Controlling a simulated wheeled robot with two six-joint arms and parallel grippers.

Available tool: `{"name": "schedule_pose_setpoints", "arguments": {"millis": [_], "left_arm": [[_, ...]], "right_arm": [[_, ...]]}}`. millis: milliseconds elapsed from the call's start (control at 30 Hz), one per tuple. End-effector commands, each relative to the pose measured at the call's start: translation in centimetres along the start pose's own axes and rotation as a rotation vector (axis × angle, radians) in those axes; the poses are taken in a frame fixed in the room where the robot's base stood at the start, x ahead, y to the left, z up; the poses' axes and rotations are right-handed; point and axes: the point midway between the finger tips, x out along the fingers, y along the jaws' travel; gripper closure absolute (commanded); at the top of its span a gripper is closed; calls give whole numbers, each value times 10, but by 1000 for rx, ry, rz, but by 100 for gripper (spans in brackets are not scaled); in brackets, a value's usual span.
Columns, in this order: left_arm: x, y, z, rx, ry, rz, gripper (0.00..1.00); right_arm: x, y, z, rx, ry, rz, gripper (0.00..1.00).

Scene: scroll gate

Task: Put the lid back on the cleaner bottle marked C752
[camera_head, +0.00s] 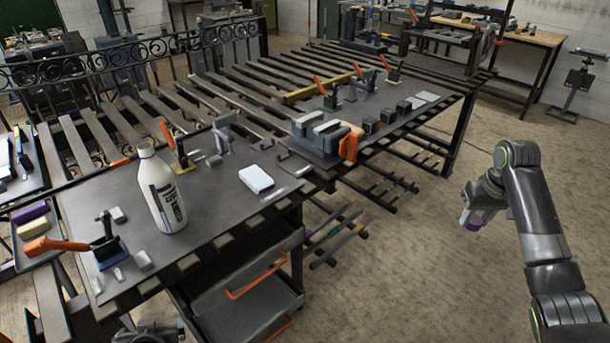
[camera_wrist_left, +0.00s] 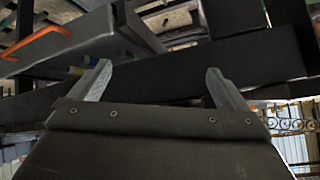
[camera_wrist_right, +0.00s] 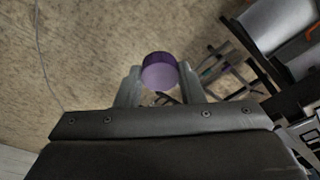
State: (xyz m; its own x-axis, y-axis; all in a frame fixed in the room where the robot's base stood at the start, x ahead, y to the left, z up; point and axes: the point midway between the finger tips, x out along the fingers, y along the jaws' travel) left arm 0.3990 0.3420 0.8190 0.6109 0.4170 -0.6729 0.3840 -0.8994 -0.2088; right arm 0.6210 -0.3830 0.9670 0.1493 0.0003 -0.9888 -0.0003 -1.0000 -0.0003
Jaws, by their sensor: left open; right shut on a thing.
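A white bottle (camera_head: 160,190) with a dark printed label stands upright on the near left part of the dark workbench; the label's letters are too small to read surely. Its bare white neck is at the top. My right gripper (camera_head: 470,213) is over the floor, right of the bench and well apart from the bottle. In the right wrist view my right gripper (camera_wrist_right: 158,78) is shut on a purple lid (camera_wrist_right: 159,71); the lid (camera_head: 474,218) also shows in the head view. My left gripper (camera_wrist_left: 158,82) is open and empty in the left wrist view, below the bench.
A white box (camera_head: 256,179) lies right of the bottle. An orange-handled clamp (camera_head: 105,248) stands at its left, another (camera_head: 179,155) behind it. A vise (camera_head: 320,138) is farther right. A cart with an orange handle (camera_head: 255,280) is under the bench. The floor at right is clear.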

Motion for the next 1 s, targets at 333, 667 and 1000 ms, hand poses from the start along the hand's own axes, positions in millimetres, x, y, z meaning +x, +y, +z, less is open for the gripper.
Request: {"name": "schedule_pose_setpoints", "arguments": {"millis": [333,667,1000], "left_arm": [[-21,-6,-73,-128,196,-69,4],[-18,36,-197,-240,598,-78,4],[-28,58,-241,-254,744,-48,4]], "right_arm": [[3,0,0,0,0,0,86],[3,0,0,0,0,0,86],[3,0,0,0,0,0,86]]}}
